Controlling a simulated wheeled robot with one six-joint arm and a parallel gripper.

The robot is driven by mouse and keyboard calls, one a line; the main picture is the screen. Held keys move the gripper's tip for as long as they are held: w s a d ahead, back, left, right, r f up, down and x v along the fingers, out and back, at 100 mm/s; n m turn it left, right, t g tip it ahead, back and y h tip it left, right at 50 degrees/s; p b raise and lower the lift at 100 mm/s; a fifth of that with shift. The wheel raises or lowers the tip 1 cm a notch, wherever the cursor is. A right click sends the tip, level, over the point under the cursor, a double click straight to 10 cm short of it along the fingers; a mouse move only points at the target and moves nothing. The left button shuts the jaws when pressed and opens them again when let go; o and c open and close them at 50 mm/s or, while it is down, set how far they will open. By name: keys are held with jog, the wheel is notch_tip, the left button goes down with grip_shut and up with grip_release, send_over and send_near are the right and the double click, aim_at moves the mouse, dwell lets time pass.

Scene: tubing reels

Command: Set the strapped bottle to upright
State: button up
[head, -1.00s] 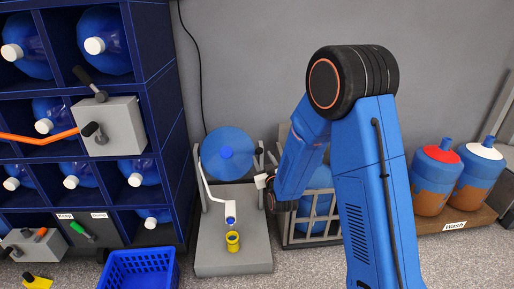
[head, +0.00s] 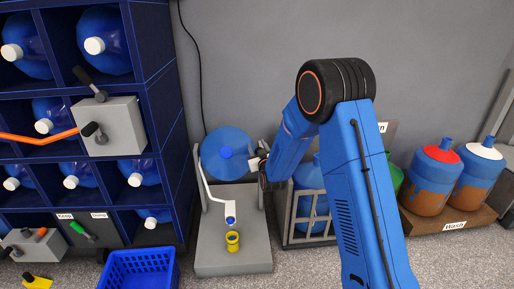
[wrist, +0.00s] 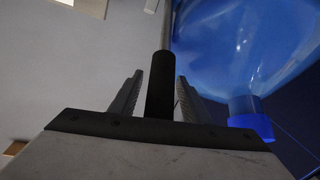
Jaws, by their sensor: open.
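A white curved arm hangs on the stand's left. My gripper (head: 257,165) is at the stand's upper right side, beside the bottle. In the wrist view my gripper (wrist: 159,77) is open, with a black handle (wrist: 160,98) on a thin rod between its fingers. I cannot tell whether the fingers touch it. The bottle (wrist: 235,45) and its cap (wrist: 252,123) show at the right there. Any strap is not clear.
A dark blue rack (head: 160,75) of bottles stands left, with a blue basket (head: 140,272) below. A yellow cup (head: 232,241) is on the stand's base. Right of it are a grey crate (head: 307,238) and bottles on a wooden shelf (head: 450,220).

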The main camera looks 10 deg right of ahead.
jog(key=shift+c, duration=0.3)
grip_shut()
jog(key=shift+r, duration=0.1)
